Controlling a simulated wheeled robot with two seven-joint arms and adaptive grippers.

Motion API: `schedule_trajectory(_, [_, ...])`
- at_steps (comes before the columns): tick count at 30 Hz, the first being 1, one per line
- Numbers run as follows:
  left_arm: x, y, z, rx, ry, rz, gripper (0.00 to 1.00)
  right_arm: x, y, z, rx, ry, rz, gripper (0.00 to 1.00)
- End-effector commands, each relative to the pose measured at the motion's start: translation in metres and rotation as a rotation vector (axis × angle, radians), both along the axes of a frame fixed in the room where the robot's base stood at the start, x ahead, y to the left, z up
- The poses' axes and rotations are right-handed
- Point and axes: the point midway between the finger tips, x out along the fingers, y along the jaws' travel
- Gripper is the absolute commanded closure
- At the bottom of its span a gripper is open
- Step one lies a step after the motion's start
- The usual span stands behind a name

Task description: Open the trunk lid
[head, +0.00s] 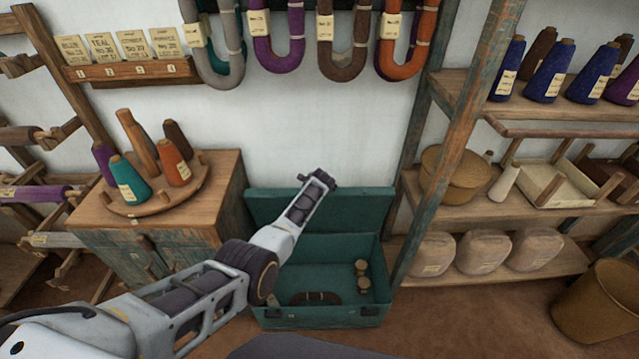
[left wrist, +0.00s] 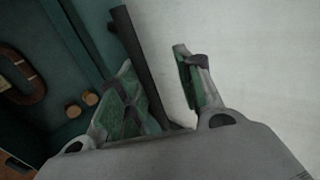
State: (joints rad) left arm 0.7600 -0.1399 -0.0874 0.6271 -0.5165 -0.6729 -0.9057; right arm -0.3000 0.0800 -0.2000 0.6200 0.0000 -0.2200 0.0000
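The green trunk (head: 325,317) stands on the floor against the wall. Its lid (head: 355,210) is raised, standing up at the back and leaning near the wall, so the inside shows. My left gripper (head: 322,180) is at the lid's top edge, its arm reaching across the trunk from the left. In the left wrist view its fingers (left wrist: 162,92) are apart, with the lid's dark edge (left wrist: 137,60) passing between them, closer to the left finger. Whether that finger touches the lid I cannot tell. My right gripper is not in view.
Inside the trunk lie a brown curved handle-like piece (head: 315,298) and two small wooden spools (head: 362,268). A wooden cabinet (head: 222,190) with yarn cones stands left. A shelf post (head: 425,190) rises close on the right. Yarn hanks (head: 342,50) hang above.

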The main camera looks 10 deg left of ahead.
Motion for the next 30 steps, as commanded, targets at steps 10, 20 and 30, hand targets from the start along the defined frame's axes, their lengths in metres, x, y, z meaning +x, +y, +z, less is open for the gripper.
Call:
schedule_trajectory(10, [-0.007, 0.001, 0.011, 0.004, -0.004, 0.002, 0.66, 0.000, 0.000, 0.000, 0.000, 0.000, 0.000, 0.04])
schedule_trajectory(20, [-0.017, -0.002, 0.021, 0.001, -0.007, 0.001, 0.66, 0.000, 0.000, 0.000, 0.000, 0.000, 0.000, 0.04])
schedule_trajectory(30, [-0.029, -0.005, 0.030, 0.002, -0.003, 0.001, 0.66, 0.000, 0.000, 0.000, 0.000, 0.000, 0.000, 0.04])
